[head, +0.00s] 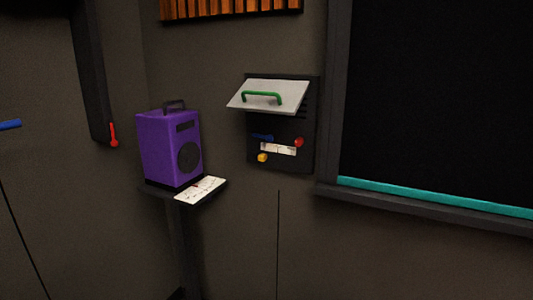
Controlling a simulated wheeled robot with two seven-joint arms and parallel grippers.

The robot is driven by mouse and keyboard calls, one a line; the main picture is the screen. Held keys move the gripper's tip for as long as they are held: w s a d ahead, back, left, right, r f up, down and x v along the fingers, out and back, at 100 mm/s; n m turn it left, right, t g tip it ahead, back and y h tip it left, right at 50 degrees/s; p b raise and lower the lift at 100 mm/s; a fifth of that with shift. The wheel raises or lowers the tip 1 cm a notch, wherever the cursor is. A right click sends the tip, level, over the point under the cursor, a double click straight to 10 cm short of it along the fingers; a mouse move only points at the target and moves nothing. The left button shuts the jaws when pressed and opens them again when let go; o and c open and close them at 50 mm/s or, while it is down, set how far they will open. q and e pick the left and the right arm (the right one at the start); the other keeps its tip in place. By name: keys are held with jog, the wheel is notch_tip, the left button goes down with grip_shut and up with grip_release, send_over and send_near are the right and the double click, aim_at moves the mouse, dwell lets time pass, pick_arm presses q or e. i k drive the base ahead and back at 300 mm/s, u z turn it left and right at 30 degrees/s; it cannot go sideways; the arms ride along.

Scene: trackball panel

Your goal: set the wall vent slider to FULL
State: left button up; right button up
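A dark panel (312,130) is mounted on the wall right of centre. A light grey flap (240,101) with a green handle (262,96) sticks out from its upper part. Below the flap are a blue piece (262,137), a red knob (299,142), a yellow knob (262,158) and a white label strip (278,149). Dark slots show at the panel's right side. I cannot tell which piece is the vent slider, and no FULL mark is readable. Neither of my grippers is in view.
A purple box (158,150) with a top handle stands on a small shelf (190,201) beside a white paper (201,189). A large dark board (440,100) with a teal ledge strip (430,197) is at right. A red handle (114,135) is at left. Wall below the panel is clear.

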aim_at(262, 158)
jog(key=u, duration=0.55)
jog(key=i, duration=0.85)
jog(key=u, duration=0.8)
